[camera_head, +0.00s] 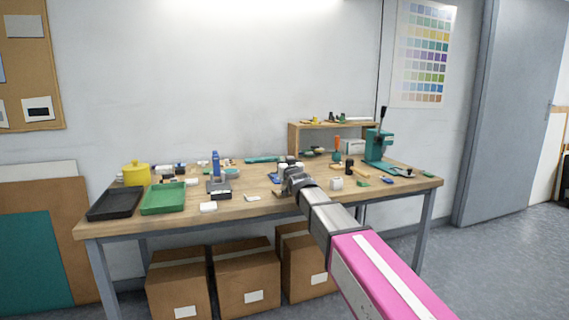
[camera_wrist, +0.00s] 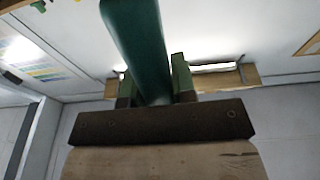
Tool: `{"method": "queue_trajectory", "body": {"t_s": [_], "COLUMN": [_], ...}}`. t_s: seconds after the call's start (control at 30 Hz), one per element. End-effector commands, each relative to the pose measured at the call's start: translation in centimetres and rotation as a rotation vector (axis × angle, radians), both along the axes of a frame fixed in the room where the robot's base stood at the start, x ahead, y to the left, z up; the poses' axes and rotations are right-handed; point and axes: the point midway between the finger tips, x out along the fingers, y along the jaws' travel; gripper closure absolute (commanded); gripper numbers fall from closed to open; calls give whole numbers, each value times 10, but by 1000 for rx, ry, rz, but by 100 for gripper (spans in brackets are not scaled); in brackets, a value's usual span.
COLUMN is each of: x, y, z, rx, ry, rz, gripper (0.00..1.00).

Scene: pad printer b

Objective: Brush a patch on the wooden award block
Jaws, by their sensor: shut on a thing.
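My gripper (camera_head: 291,178) is over the middle of the workbench in the head view. In the wrist view my gripper (camera_wrist: 156,92) is shut on the teal handle (camera_wrist: 133,40) of a wide flat brush, with one finger on each side. The brush has a dark band with rivets (camera_wrist: 165,123) and a broad tan end (camera_wrist: 165,162) that runs out of the picture at the bottom. The wooden award block cannot be picked out with certainty in either view. My gripper and arm hide part of the bench, and whether the brush touches anything is not visible.
The wooden workbench (camera_head: 110,226) carries a black tray (camera_head: 115,205), a green tray (camera_head: 165,198), a yellow pot (camera_head: 136,174) and several small items. A teal lever press (camera_head: 378,148) stands at the right, near a wooden shelf (camera_head: 293,138). Cardboard boxes (camera_head: 247,278) stand underneath.

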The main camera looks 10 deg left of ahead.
Motion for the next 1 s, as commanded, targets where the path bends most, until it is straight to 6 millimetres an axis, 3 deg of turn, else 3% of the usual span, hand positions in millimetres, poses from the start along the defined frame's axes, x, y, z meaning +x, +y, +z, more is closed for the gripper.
{"method": "queue_trajectory", "body": {"t_s": [1.0], "x": [0], "y": [0], "z": [40], "rx": [0], "ry": [0], "rz": [0], "gripper": [100]}}
